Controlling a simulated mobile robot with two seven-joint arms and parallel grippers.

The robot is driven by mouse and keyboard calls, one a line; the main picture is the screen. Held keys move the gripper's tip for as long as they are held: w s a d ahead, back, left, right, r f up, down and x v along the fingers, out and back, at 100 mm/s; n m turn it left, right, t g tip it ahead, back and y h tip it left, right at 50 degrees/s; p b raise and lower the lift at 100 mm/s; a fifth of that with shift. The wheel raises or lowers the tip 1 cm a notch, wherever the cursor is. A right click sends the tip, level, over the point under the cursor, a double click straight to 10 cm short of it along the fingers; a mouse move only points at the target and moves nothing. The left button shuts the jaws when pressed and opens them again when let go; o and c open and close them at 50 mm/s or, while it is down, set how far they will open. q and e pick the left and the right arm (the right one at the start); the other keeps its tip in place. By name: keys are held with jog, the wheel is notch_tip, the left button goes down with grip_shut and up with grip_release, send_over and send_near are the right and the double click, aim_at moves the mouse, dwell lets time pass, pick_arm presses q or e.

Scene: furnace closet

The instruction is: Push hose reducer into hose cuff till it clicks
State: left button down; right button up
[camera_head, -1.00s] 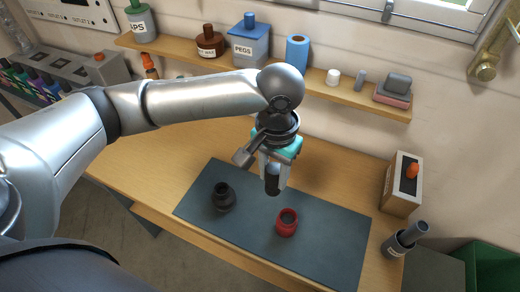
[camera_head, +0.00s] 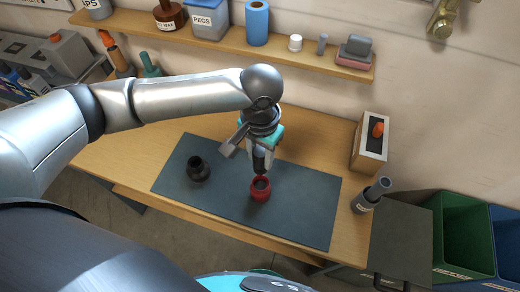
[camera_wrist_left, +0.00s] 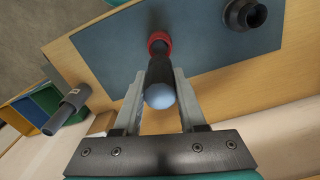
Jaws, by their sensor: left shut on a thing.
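My left gripper (camera_head: 261,162) points down over the dark mat, shut on a dark, tapered tube, which I take as the hose reducer (camera_wrist_left: 160,72). Its near end is rounded and blue-grey. Its far end is over the red ring-shaped hose cuff (camera_head: 260,191), which stands on the mat. The cuff also shows in the wrist view (camera_wrist_left: 158,39), partly covered by the reducer. I cannot tell whether the reducer touches the cuff or has entered its mouth. A black flared fitting (camera_head: 198,170) stands apart on the mat, left of the cuff. My right gripper is not in view.
The dark mat (camera_head: 310,214) lies on a wooden bench and is mostly bare. At the right stand a box with an orange knob (camera_head: 370,147) and a grey tube in a dark holder (camera_head: 371,195). A loaded shelf (camera_head: 230,43) runs behind. Bins (camera_head: 464,235) are beyond the bench.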

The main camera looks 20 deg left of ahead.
aim_at(260, 171)
pick_arm(q)
notch_tip(260, 171, down, 4)
jog(key=shift+r+b, duration=0.1)
jog(key=shift+b, duration=0.35)
jog(key=shift+f, duration=1.6)
jog(key=shift+p, duration=0.45)
jog(key=shift+p, duration=0.55)
jog(key=shift+f+b, duration=0.8)
jog(key=shift+f, duration=1.2)
jog(key=shift+c, duration=2)
grip_release()
